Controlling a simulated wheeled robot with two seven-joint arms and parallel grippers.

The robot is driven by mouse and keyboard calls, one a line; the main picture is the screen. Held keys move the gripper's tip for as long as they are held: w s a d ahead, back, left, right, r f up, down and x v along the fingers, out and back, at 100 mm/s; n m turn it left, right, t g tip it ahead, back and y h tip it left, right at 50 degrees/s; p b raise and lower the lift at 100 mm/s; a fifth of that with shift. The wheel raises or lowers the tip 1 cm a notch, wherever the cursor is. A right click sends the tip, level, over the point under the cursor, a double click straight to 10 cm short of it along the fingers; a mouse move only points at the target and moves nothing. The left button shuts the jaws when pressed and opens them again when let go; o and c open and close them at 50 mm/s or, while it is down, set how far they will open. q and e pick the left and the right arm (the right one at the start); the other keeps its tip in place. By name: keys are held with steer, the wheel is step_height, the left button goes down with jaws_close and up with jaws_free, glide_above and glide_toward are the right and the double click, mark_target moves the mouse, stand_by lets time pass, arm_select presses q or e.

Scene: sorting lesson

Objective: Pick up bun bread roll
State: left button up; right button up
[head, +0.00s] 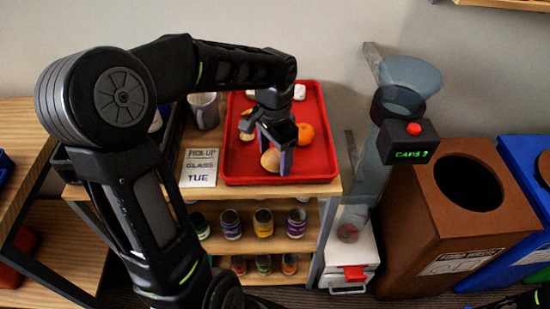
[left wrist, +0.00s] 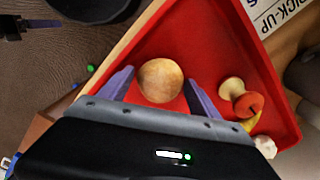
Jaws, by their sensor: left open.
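The bun (head: 270,161) is a round, tan-brown roll lying on the red tray (head: 316,169) near its front edge. My left gripper (head: 274,158) points down at it from above, open, with its fingers on either side of the bun. In the left wrist view the bun (left wrist: 160,80) sits between the two purple-grey fingers (left wrist: 158,84), and red tray shows around it. I cannot tell whether a finger touches it. A dark part with a green stripe at the lower right of the head view seems to be my right arm; its jaws are not clear.
An orange fruit (head: 305,133) lies close to the right of the gripper. A grey mug (head: 204,111) and a sign (head: 199,167) stand left of the tray.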

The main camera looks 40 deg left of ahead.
mark_target(275, 154)
arm_select(q)
steer(key=shift+c, duration=0.3)
steer(key=c, duration=1)
steer(key=shift+r, duration=0.1)
step_height(275, 154, up, 10)
steer(key=shift+f+p, duration=0.1)
steer(key=shift+p, duration=0.35)
